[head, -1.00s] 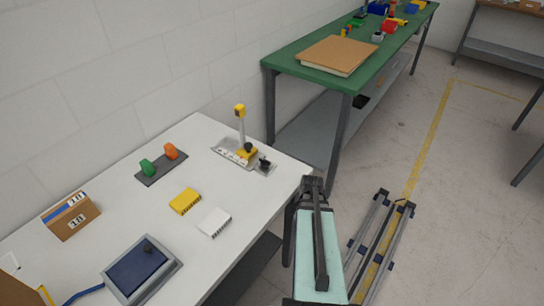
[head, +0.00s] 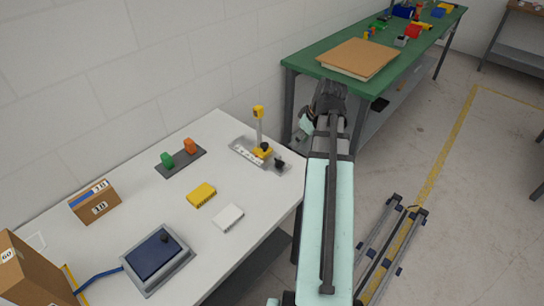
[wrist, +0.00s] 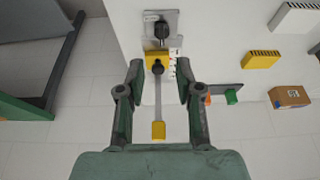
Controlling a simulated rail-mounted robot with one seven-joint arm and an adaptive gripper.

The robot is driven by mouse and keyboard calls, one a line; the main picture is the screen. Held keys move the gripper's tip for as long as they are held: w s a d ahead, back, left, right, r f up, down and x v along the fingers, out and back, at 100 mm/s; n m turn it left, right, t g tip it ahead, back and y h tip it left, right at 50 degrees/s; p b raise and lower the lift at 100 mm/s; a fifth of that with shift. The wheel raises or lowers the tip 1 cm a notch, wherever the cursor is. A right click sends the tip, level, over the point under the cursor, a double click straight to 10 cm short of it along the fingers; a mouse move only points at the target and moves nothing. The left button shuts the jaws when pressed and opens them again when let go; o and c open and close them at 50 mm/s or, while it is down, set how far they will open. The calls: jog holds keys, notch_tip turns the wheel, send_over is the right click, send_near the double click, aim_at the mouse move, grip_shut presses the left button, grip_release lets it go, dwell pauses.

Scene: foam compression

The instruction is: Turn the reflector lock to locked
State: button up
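The reflector fixture is a grey plate (head: 244,152) near the far right corner of the white table. A post with a yellow top (head: 258,112) stands on it. A yellow block (head: 262,153) with a black knob (head: 265,146) sits at the post's foot, and another black knob (head: 279,163) is at the plate's right end. I cannot tell which knob is the reflector lock. In the wrist view, the block's knob (wrist: 157,68) appears between the spread fingers of my gripper (wrist: 158,73), and the end knob (wrist: 161,31) lies beyond. My gripper is open and empty, apart from the fixture.
The white table (head: 130,205) also bears green (head: 168,160) and orange (head: 190,146) pieces on a dark strip, a yellow block (head: 201,194), a white block (head: 228,217), a screen unit (head: 155,259) and cardboard boxes (head: 95,202). A green bench (head: 310,58) stands behind.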

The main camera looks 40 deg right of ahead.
notch_tip(320, 180, up, 2)
jog(key=w, duration=0.1)
jog(key=p, duration=0.4)
send_near(281, 161)
jog(key=shift+t, duration=0.3)
jog(key=x, duration=0.8)
jog(key=shift+w+f, duration=0.15)
jog(key=shift+f, duration=0.05)
grip_shut()
